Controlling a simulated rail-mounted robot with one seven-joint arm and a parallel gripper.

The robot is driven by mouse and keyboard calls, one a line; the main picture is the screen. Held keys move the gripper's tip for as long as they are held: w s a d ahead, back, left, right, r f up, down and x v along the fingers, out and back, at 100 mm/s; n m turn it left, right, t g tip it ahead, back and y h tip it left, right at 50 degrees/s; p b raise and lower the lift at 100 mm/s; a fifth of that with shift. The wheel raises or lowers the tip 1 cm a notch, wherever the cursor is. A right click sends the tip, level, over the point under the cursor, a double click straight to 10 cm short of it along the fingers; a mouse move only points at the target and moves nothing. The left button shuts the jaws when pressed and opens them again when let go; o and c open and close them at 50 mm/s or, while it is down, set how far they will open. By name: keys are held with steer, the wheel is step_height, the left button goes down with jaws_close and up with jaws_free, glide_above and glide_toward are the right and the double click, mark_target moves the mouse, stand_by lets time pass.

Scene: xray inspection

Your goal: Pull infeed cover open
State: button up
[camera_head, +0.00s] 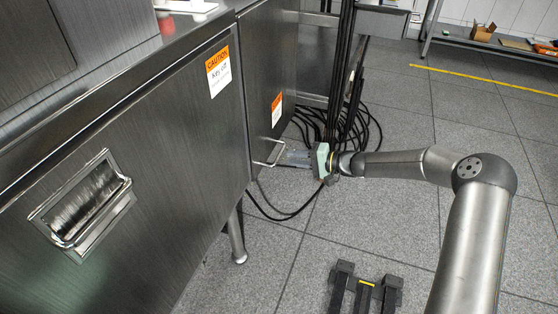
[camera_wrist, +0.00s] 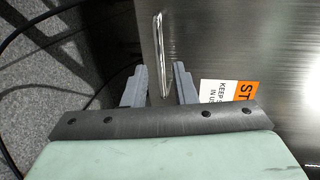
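The infeed cover is most likely the dark metal panel (camera_head: 270,62) with an orange-and-white label in the head view. Its brushed face also fills the right of the wrist view (camera_wrist: 265,45). A thin bar handle (camera_head: 268,150) sticks out low on this panel. In the wrist view the handle (camera_wrist: 163,50) runs down between my two grey fingers. My gripper (camera_head: 286,156) is at the handle, and in the wrist view its fingers (camera_wrist: 160,82) are apart, one on each side of the bar. Gaps show beside the bar, and the panel looks closed.
A nearer panel (camera_head: 130,150) with a recessed handle (camera_head: 88,205) and a caution label stands at left. Black cables (camera_head: 365,125) lie looped on the floor behind my gripper. A low bench (camera_head: 500,42) stands at the back right. Tiled floor is open between.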

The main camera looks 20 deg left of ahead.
mark_target(279, 155)
steer(key=b+x, duration=0.1)
steer(key=x, duration=0.5)
steer(key=shift+a, duration=0.1)
jaws_close()
